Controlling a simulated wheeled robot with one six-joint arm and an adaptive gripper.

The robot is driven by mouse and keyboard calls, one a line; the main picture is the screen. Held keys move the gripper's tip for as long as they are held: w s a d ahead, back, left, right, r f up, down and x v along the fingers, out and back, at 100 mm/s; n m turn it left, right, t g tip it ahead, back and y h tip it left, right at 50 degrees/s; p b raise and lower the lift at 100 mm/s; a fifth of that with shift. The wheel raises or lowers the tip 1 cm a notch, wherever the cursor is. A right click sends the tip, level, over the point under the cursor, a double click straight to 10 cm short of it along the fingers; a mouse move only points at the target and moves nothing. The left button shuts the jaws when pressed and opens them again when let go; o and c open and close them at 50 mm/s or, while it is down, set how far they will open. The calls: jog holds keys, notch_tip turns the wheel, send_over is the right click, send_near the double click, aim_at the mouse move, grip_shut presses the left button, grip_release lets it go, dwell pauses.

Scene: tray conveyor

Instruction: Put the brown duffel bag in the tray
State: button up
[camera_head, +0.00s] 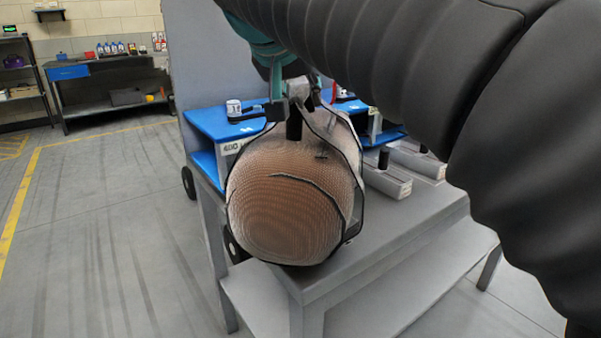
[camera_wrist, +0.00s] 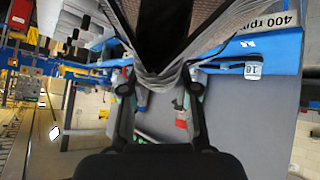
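The brown duffel bag (camera_head: 280,205), with a mesh-like brown end and dark straps, is in the middle of the head view, at the near edge of a grey table. My gripper (camera_head: 297,92) is at its top, where the straps come together. I cannot tell whether the bag's underside touches the table. I cannot make out a tray in either view.
The grey table (camera_head: 390,232) has a lower shelf. Blue-topped units (camera_head: 212,122) stand behind the bag, and a grey block with a black knob (camera_head: 388,182) lies to its right. A shelf bench (camera_head: 110,95) stands far left. Open floor (camera_head: 105,220) lies left.

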grip_shut()
jog(key=shift+r, duration=0.1)
jog(key=shift+r, duration=0.15)
